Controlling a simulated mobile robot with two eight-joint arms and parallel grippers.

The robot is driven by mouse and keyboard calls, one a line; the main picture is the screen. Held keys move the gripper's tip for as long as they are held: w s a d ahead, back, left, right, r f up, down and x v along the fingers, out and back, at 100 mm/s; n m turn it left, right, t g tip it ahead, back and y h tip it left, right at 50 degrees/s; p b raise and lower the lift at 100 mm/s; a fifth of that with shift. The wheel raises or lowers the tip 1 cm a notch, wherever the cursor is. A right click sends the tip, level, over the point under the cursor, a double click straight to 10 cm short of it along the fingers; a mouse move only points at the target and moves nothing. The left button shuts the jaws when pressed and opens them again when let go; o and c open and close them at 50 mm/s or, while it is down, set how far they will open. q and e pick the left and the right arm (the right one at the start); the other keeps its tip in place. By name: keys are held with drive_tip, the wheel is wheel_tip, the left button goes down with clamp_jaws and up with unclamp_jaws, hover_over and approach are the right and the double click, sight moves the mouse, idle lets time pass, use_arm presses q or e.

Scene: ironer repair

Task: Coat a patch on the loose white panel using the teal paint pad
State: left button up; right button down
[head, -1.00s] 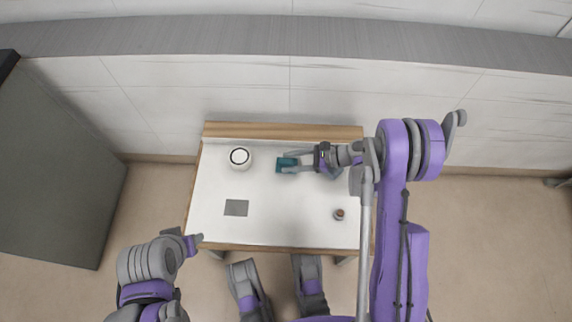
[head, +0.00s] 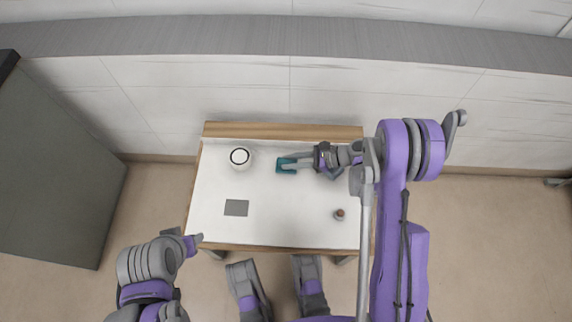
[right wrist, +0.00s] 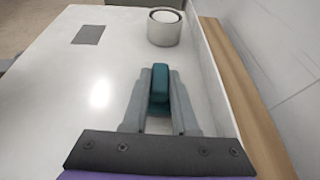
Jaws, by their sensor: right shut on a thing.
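The teal paint pad (head: 285,167) is at the upper middle of the white tabletop (head: 270,215). My right gripper (head: 289,162) reaches it from the right and is shut on it. In the right wrist view the teal pad (right wrist: 160,88) stands between the two grey fingers of the right gripper (right wrist: 160,72). I cannot make out a separate loose white panel from the white top. My left gripper (head: 197,239) is off the table's front left corner, and its jaws are too small to read.
A round white container (head: 240,158) stands at the back left of the top; it also shows in the right wrist view (right wrist: 164,31). A flat grey rectangle (head: 236,208) lies front left. A small brown-topped cup (head: 339,214) stands front right. A wooden ledge (head: 285,131) runs along the back.

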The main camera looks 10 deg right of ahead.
sight(290, 161)
drive_tip(key=shift+r+p, duration=1.6)
drive_tip(key=shift+r, duration=1.45)
drive_tip(key=shift+a, duration=0.15)
